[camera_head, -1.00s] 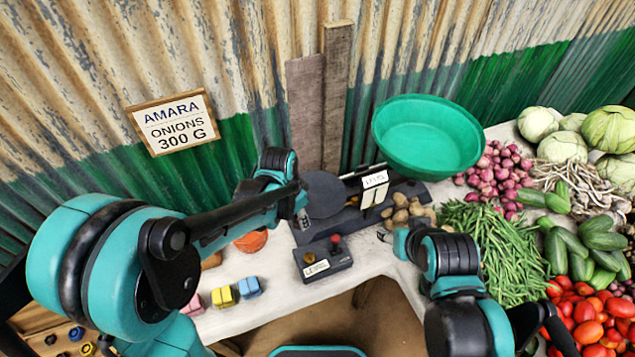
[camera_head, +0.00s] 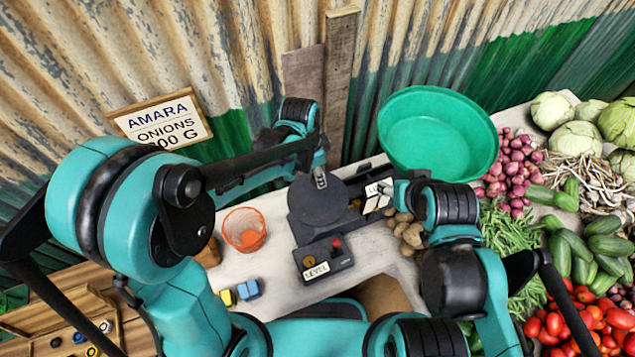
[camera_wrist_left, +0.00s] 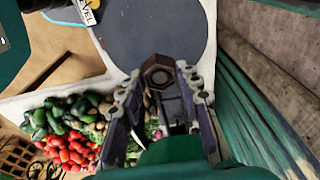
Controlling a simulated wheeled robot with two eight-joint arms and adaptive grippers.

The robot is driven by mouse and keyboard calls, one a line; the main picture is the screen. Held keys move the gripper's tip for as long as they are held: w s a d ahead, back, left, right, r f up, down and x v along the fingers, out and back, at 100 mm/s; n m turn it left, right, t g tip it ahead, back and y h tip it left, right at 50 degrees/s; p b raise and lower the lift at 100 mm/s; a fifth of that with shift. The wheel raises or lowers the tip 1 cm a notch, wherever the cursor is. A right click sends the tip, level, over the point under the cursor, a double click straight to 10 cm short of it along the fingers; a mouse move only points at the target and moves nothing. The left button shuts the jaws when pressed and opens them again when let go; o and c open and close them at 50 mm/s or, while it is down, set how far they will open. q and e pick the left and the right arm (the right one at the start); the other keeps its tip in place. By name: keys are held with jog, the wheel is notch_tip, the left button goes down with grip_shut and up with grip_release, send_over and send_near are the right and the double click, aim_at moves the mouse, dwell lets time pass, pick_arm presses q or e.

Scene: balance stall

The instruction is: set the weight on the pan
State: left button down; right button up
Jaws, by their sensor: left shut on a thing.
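My left gripper (camera_wrist_left: 160,92) is shut on a dark hexagonal weight (camera_wrist_left: 157,72), held between its fingertips. In the head view the left gripper (camera_head: 320,178) is at the far part of the round dark pan (camera_head: 318,208). The wrist view shows the pan (camera_wrist_left: 155,30) beyond the weight, which overlaps the pan's edge; I cannot tell whether they touch. A large green bowl (camera_head: 440,135) is on the other side of the balance. My right arm's end (camera_head: 402,192) is beside the balance's label plates; its fingers are hidden.
A control box marked LEVEL (camera_head: 325,262) with a red knob stands in front of the pan. An orange basket (camera_head: 244,230) and small coloured blocks (camera_head: 248,289) are to the left. Potatoes, onions (camera_head: 512,165) and other vegetables fill the right. A sign reads AMARA ONIONS (camera_head: 160,123).

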pick_arm(q)
send_over(319, 196)
jog(key=f, duration=0.4)
jog(key=shift+s+a+f+b, duration=0.2)
jog(key=shift+a+f+b, duration=0.1)
jog(key=shift+b, duration=0.1)
jog(key=shift+w+f+b, duration=0.1)
jog(key=shift+f+b, duration=0.25)
jog(key=shift+f, duration=1.65)
jog(key=shift+f, duration=0.1)
jog(key=shift+f, duration=0.15)
jog(key=c, duration=1.1)
grip_release()
jog(key=shift+o, duration=0.2)
jog(key=shift+r, duration=0.2)
